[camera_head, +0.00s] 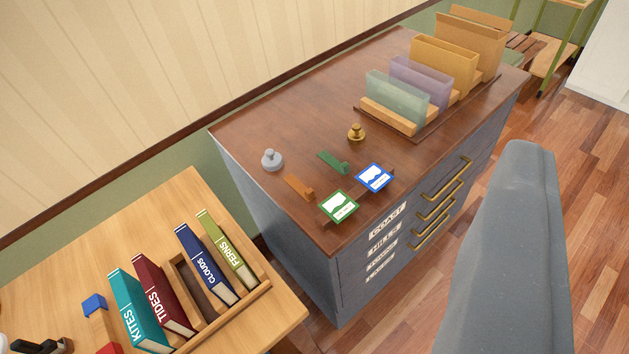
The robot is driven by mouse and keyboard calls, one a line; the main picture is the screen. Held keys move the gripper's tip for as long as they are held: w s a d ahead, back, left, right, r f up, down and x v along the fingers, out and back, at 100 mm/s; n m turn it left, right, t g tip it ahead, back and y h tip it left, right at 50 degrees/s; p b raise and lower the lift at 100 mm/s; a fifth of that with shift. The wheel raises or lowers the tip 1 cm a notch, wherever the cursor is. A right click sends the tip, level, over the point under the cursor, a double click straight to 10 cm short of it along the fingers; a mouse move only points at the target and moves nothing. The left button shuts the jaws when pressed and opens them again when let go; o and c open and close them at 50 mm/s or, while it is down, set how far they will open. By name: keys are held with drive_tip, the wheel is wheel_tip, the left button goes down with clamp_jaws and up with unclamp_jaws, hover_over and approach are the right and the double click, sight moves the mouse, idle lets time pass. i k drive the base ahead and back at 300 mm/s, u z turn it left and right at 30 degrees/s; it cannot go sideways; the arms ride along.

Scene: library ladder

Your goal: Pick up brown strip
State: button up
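An orange-brown strip (299,187) with a raised end lies on the dark wood cabinet top (285,125), near its front left. It is between a grey knobbed piece (272,160) and a green-framed card (339,206). A similar green strip (332,162) lies behind it to the right. A large grey shape (513,250) at the right looks like part of my gripper or arm. It is well to the right of the strip and apart from it. Its fingertips cannot be made out, and nothing held is visible.
A brass knobbed piece (356,132) and a blue-framed card (374,178) share the cabinet top. A rack of upright folders (430,75) fills its far right. Brass handles (441,194) project from the drawers. A lower table (150,220) at left holds several upright books.

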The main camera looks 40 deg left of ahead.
sight(308, 194)
drive_tip(key=i, duration=0.9)
drive_tip(key=u, duration=0.05)
